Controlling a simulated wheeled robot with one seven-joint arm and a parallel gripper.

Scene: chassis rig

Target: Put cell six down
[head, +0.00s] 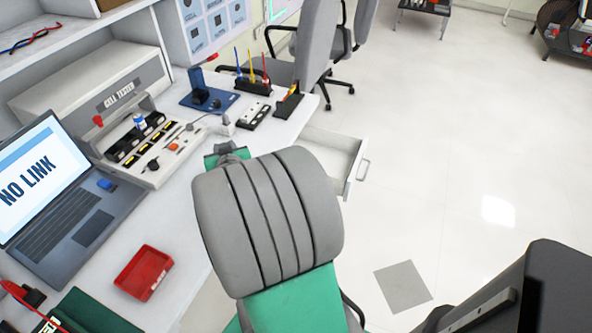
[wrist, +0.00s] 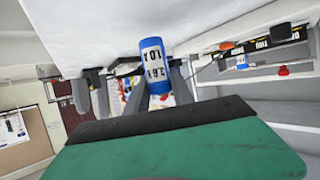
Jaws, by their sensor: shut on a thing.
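In the wrist view, a blue cell (wrist: 153,62) with a white printed label is between the two grey fingers of my gripper (wrist: 153,84). The gripper is shut on it. The label is upside down in this view, and I cannot read a cell number. The cell appears clear of any surface. In the head view my own arm hides the gripper and the held cell. Another blue-and-white cell (head: 139,121) stands in the cell tester (head: 122,98) on the bench; it also shows in the wrist view (wrist: 242,62).
A laptop (head: 45,185) showing "NO LINK" and a red tray (head: 145,273) are on the left of the bench. A blue stand (head: 208,98), a black slotted block (head: 254,115) and pen holders are farther back. An open drawer (head: 335,152) sticks out right of the bench.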

